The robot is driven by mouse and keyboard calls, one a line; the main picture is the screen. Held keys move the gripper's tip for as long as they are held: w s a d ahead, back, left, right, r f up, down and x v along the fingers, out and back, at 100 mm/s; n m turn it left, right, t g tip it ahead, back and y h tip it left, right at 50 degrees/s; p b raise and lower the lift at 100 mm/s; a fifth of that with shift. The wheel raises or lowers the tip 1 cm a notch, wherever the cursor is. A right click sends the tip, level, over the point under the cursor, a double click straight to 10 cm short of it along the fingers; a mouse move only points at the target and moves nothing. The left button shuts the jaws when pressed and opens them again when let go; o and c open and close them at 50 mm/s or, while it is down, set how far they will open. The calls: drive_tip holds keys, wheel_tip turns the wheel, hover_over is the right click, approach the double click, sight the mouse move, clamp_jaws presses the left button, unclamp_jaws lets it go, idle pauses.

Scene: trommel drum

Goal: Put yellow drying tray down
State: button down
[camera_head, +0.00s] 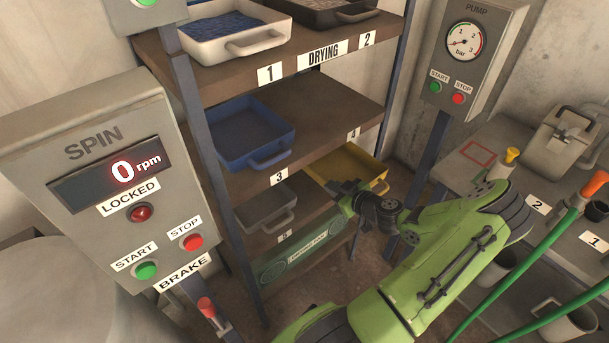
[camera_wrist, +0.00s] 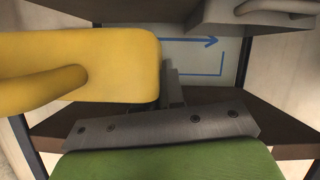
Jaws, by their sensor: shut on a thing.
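The yellow drying tray (camera_head: 343,164) is at the lower right of the drying rack, under the shelf edge with the label 4. My gripper (camera_head: 350,192) is at its front side, shut on it. In the wrist view the tray (camera_wrist: 110,62) fills the upper left, with its handle bar at the left edge. The fingers (camera_wrist: 172,90) are at the tray's right edge there; their exact grip is hidden. I cannot tell whether the tray's underside touches the lower shelf.
A grey tray (camera_head: 267,206) stands left of the yellow one. A blue tray (camera_head: 250,132) is on the shelf above, with white (camera_head: 235,32) and dark (camera_head: 325,10) trays on top. The spin panel (camera_head: 105,185) stands left, the pump panel (camera_head: 468,50) and a bench (camera_head: 500,140) right.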

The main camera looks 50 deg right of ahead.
drive_tip(key=w, duration=0.4)
drive_tip(key=w+d, duration=0.1)
drive_tip(key=w, duration=0.8)
drive_tip(key=shift+d+b, duration=0.2)
drive_tip(key=shift+b, duration=0.15)
wheel_tip(320, 180, down, 3)
drive_tip(key=shift+r+b, duration=0.1)
drive_tip(key=shift+b, duration=0.35)
wheel_tip(320, 180, down, 4)
drive_tip(key=shift+b, duration=0.7)
drive_tip(key=shift+w+f, duration=0.2)
drive_tip(key=shift+r, duration=0.1)
drive_tip(key=c, duration=1.3)
unclamp_jaws()
drive_tip(key=shift+o, duration=0.3)
